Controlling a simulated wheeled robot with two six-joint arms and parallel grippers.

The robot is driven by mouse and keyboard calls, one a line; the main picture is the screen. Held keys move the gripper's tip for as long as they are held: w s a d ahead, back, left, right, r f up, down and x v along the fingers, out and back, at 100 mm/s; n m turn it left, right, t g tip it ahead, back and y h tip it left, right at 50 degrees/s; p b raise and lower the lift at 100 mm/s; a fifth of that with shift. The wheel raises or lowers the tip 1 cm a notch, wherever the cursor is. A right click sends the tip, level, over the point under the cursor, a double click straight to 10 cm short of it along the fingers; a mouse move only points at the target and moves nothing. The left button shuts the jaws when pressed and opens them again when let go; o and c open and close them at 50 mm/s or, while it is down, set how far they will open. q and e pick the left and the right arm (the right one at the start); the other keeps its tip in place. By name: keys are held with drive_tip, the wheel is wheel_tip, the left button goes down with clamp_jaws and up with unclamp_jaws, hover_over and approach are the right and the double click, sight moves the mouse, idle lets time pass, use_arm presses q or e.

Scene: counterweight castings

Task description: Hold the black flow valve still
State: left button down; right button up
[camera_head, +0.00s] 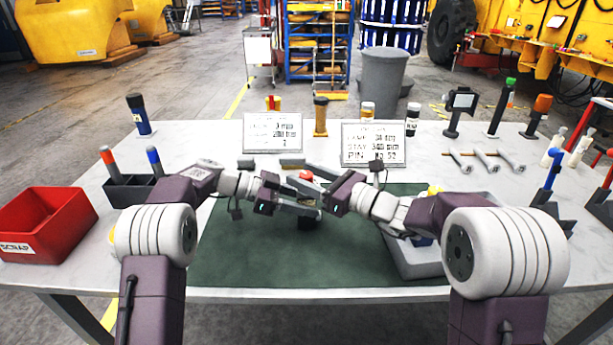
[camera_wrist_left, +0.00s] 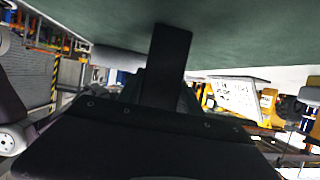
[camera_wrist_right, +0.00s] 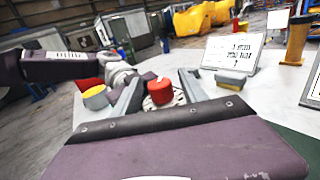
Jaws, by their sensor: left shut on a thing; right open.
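The black flow valve (camera_head: 308,223) shows only as a small dark piece over the green mat, below the fingers of my left gripper (camera_head: 308,205). The left gripper is shut on it; the fingers hide most of it. In the left wrist view a dark upright bar (camera_wrist_left: 165,60) stands against the mat, and I cannot tell whether it is a finger or the valve. A red cap (camera_head: 305,175) shows between the grippers. My right gripper (camera_wrist_right: 158,88) is open, with the red cap (camera_wrist_right: 160,92) between its fingers in the right wrist view; I cannot tell whether they touch.
The green mat (camera_head: 240,260) lies mid-table. A red scrap bin (camera_head: 45,222) is at left, a dark holder (camera_head: 125,192) beside it. A grey tray (camera_head: 420,265) sits under my right arm. Two sign cards (camera_head: 272,133) (camera_head: 373,144) stand behind the grippers.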

clamp_jaws()
drive_tip(key=shift+a+m+t+h, duration=0.1)
drive_tip(key=shift+m+t+h, duration=0.7)
drive_tip(key=shift+t, duration=0.1)
unclamp_jaws()
drive_tip(key=v, duration=1.2)
drive_tip(key=shift+s, duration=0.1)
